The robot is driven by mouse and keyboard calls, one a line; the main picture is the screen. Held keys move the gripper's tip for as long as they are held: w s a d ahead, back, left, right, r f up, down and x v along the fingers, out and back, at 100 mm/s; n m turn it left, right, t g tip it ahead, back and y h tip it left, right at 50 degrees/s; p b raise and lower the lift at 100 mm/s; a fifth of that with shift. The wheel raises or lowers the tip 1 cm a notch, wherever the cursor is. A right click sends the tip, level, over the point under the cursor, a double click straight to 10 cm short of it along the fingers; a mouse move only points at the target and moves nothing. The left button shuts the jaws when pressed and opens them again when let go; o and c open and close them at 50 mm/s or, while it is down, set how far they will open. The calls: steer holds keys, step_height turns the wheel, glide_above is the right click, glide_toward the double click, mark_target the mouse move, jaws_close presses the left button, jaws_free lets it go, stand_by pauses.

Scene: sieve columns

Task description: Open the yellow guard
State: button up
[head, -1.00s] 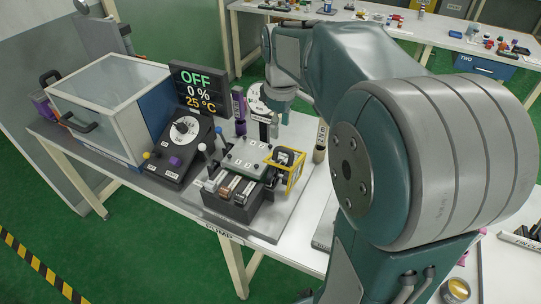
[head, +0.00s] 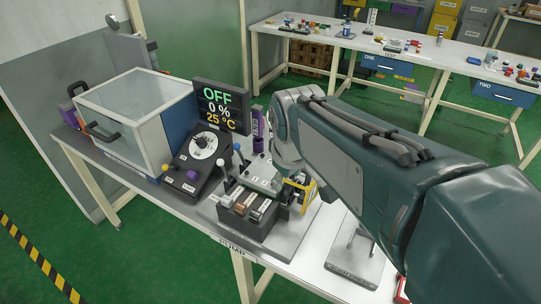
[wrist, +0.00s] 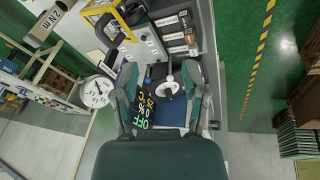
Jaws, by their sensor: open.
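The yellow guard (head: 309,192) is a yellow frame at the right end of the pump unit on the table. My arm partly covers it in the head view. In the wrist view the yellow guard (wrist: 126,25) shows at the top, left of centre, beyond my fingers. My gripper (wrist: 160,77) is open, with its two fingers apart and nothing between them. It is close to the pump unit and apart from the guard in the wrist view. The head view does not show my fingertips clearly.
The display (head: 221,105) reads OFF, 0 %, 25 °C. A black dial box (head: 196,158) and a clear-lidded case (head: 135,100) stand left of the pump. Several cartridges sit in a black block (head: 247,214) at the pump's front. A round white gauge (wrist: 96,92) shows left of my fingers.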

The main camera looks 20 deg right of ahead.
steer(key=c, duration=0.4)
steer(key=shift+w+d+n, duration=0.1)
steer(key=shift+d+n, duration=0.05)
steer(key=shift+n, duration=0.15)
jaws_close()
steer(key=n+g+h, duration=0.1)
steer(key=n+h, duration=0.1)
steer(key=n, duration=1.9)
glide_toward(299, 182)
steer(key=x, duration=0.6)
steer(key=shift+w+d+f, duration=0.15)
steer(key=shift+d+f, duration=0.05)
steer(key=shift+f, duration=0.1)
